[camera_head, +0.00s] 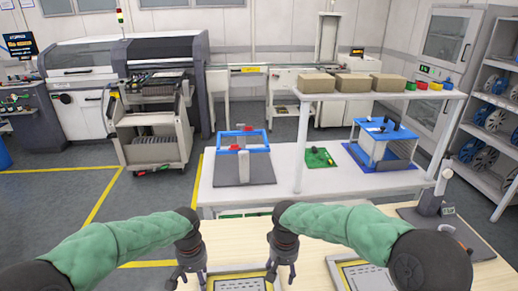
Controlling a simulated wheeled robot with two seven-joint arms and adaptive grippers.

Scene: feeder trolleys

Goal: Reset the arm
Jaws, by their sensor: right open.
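My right gripper (281,275) hangs from the green-sleeved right arm over the near wooden table. Its fingers are apart and I see nothing between them. My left gripper (188,278) hangs at the end of the green-sleeved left arm, at the table's left side. Its fingers also look spread, with nothing visible between them. Both arms are bent inward, with the wrists pointing down.
A yellow-edged tray (240,283) lies on the wooden table (235,235) near both grippers; another tray (375,272) lies right. Beyond stands a white bench (300,190) with a blue-framed fixture (243,137), a green board (320,157) and boxes (355,82) on its shelf.

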